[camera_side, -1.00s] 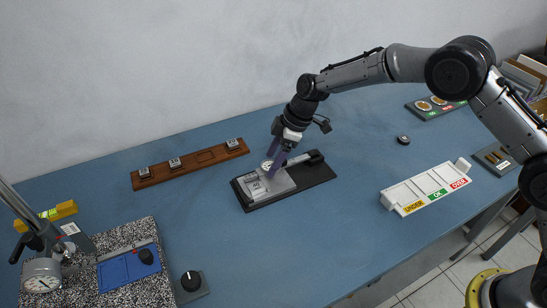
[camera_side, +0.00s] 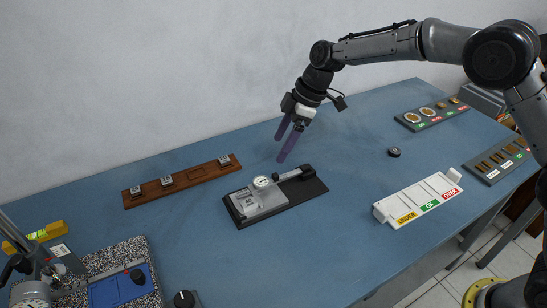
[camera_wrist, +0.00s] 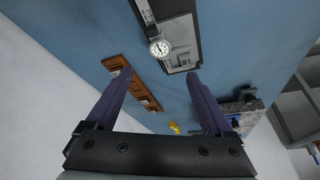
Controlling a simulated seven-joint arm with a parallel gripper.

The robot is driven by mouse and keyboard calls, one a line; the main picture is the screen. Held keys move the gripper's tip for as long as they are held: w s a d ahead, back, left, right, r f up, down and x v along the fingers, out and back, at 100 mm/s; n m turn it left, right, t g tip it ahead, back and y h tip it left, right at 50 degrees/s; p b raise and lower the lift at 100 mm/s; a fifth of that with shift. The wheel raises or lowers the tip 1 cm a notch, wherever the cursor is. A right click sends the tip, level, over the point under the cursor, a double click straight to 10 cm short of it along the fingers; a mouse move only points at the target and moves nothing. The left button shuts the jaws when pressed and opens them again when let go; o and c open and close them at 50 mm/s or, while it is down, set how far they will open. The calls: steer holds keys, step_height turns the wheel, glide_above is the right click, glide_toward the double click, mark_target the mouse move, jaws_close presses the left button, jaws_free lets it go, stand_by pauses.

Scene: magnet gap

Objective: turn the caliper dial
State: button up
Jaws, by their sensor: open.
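The caliper (camera_side: 284,176) lies on a black base plate (camera_side: 300,192) in the middle of the blue table. Its round white dial (camera_side: 262,182) faces up beside a grey block (camera_side: 258,201). The dial also shows in the wrist view (camera_wrist: 159,47), beyond my fingertips. My gripper (camera_side: 283,148) is open and empty, with two purple fingers pointing down. It hangs above and behind the caliper, apart from it. In the wrist view my gripper (camera_wrist: 158,75) has its fingers spread wide with nothing between them.
A wooden rack (camera_side: 183,180) with several small blocks stands behind on the left. A white tray (camera_side: 420,198) labelled UNDER, OK and OVER is on the right. A speckled plate (camera_side: 120,255) with a gauge stand is front left. A small black disc (camera_side: 394,152) lies right.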

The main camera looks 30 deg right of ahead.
steer(key=shift+v, duration=1.3)
steer(key=s+d+r+t, duration=0.1)
steer(key=s+d+r, duration=0.1)
steer(key=r, duration=0.4)
steer(key=s+d+r+t, duration=0.1)
steer(key=d+r, duration=0.1)
steer(key=r, duration=0.3)
steer(key=s+d+r+m+t+h, duration=0.1)
steer(key=s+d+r, duration=0.2)
steer(key=s, duration=0.2)
steer(key=s+d+r+m, duration=0.1)
steer(key=s+d+r, duration=0.1)
steer(key=s+r, duration=0.25)
steer(key=s+d+f+m+t+h, duration=0.1)
steer(key=s+d+m, duration=0.15)
steer(key=s, duration=0.55)
steer(key=s+d+f+m+t+h, duration=0.1)
steer(key=s+d+m, duration=0.15)
steer(key=s, duration=0.55)
steer(key=s+d+f+m+g+h, duration=0.1)
steer(key=s+d+f+m, duration=0.2)
steer(key=s+f+m, duration=0.3)
step_height(320, 180, down, 3)
steer(key=shift+s+d+f, duration=0.15)
steer(key=shift+s+d, duration=0.25)
steer(key=shift+s, duration=0.65)
